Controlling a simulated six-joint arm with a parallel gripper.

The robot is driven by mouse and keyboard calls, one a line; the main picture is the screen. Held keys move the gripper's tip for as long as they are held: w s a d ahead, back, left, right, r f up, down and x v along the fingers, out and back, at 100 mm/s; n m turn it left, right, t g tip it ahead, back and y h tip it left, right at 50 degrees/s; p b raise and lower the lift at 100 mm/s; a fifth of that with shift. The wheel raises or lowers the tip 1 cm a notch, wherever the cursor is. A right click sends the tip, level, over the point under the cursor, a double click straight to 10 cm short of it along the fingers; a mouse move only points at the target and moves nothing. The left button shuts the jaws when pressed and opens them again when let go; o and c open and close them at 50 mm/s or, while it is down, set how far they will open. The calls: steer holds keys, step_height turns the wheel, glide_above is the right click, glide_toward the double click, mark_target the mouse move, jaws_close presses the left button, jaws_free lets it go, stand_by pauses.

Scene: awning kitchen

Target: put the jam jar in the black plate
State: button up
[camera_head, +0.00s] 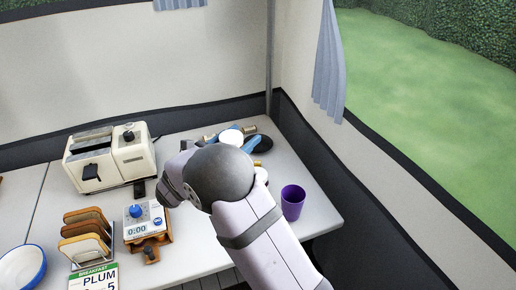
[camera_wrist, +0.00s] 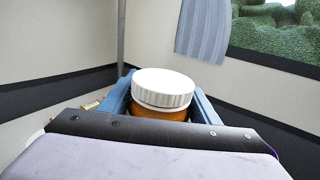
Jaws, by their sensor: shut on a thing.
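The jam jar (camera_wrist: 162,95) has a ribbed white lid and an orange body, and it stands upright between my blue fingers in the wrist view. In the head view only its white lid (camera_head: 231,137) shows clearly, beyond my wrist. My gripper (camera_head: 233,140) is shut on the jar near the far right corner of the counter. The black plate (camera_head: 264,144) shows partly, just right of the jar in the head view; my gripper and arm hide the rest. I cannot tell how high the jar is above the counter or plate.
A purple cup (camera_head: 292,203) stands right of my arm. A cream toaster (camera_head: 110,157), a timer (camera_head: 142,222), a toast rack (camera_head: 86,238), a breakfast sign (camera_head: 94,278) and a blue-rimmed bowl (camera_head: 22,268) are on the left. Walls (camera_head: 300,135) close off the far corner.

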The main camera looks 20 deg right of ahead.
steer(key=w+d+r+n+t+y+b, duration=0.25)
steer(key=w+d, duration=0.25)
steer(key=w, duration=0.4)
steer(key=w+d+r+n+t+y+b, duration=0.1)
steer(key=w+d+r+b, duration=0.1)
steer(key=w+d+b, duration=0.5)
steer(key=shift+t, duration=0.25)
steer(key=shift+w+a+f+p, duration=0.3)
steer(key=shift+f+p, duration=0.3)
steer(key=shift+f, duration=1.9)
steer(key=shift+w+a+f+p, duration=0.3)
steer(key=shift+f+p, duration=0.25)
steer(key=shift+f, duration=1.95)
steer(key=shift+w+a+f+p, duration=0.25)
steer(key=shift+f+p, duration=0.35)
steer(key=shift+f, duration=1.9)
steer(key=shift+f+b, duration=0.5)
steer(key=shift+b, duration=0.15)
steer(key=o, duration=1.3)
steer(key=shift+c, duration=0.2)
